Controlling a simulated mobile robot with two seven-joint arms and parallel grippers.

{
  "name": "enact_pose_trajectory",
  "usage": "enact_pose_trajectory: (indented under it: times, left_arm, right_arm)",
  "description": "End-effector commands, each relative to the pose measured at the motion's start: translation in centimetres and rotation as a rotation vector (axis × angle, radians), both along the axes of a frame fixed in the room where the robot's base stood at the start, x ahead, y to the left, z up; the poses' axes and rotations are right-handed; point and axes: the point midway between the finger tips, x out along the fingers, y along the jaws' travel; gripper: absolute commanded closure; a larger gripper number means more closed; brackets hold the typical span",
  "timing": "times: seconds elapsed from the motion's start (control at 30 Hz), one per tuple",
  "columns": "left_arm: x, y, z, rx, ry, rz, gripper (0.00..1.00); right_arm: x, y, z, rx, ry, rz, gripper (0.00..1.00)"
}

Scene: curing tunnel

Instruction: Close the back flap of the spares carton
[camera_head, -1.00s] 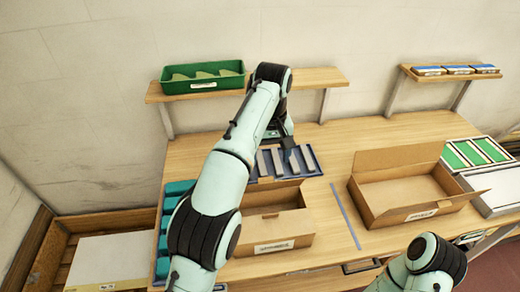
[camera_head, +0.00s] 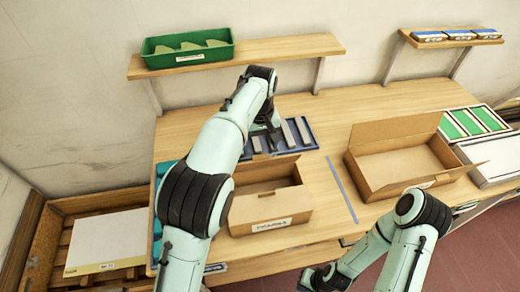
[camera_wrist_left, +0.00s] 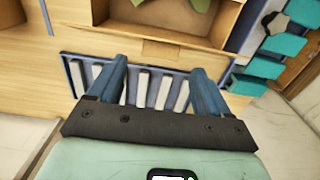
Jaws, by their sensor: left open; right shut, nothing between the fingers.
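Two open brown cartons stand on the bench, and I cannot read which label says spares. The left carton (camera_head: 240,222) has a raised back flap (camera_head: 262,172) and a white front label. The right carton (camera_head: 372,190) also has its back flap (camera_head: 398,130) up. My left gripper (camera_head: 272,143) is open, pointing down just behind the left carton, over a blue tray of grey bars. In the left wrist view, its open fingers (camera_wrist_left: 158,75) straddle some bars, with the carton's edge (camera_wrist_left: 165,48) just beyond. My right gripper (camera_head: 312,282) is shut and empty, low in front of the bench.
The blue tray (camera_head: 313,132) lies behind the left carton. A shelf with a green bin (camera_head: 188,50) hangs above the bench. Teal items line the left edge. A tray with green panels (camera_head: 472,122) sits at the right.

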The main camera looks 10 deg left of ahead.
Motion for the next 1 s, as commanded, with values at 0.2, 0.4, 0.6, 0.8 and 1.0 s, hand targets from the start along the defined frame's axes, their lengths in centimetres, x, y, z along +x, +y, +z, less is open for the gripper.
enact_pose_trajectory:
  times: [0.2, 0.4, 0.6, 0.8, 1.0]
  left_arm:
    - [0.0, -0.1, -2.9, 0.001, 0.001, 0.000, 0.21]
    - [0.0, 0.0, -3.6, 0.000, -0.001, 0.000, 0.21]
    - [0.0, 0.0, -3.6, 0.000, 0.000, 0.000, 0.21]
    - [0.0, 0.0, -3.6, 0.000, 0.000, 0.000, 0.86]
    - [-0.2, -0.1, -3.7, 0.002, -0.007, -0.001, 1.00]
  right_arm:
    - [0.0, 0.0, 0.0, 0.000, 0.000, 0.000, 1.00]
    - [0.0, 0.0, 0.0, 0.000, 0.000, 0.000, 1.00]
    - [0.0, 0.0, 0.0, 0.000, 0.000, 0.000, 1.00]
    - [0.0, 0.0, 0.0, 0.000, 0.000, 0.000, 1.00]
    - [-0.4, 0.0, -0.3, 0.000, 0.004, 0.000, 1.00]
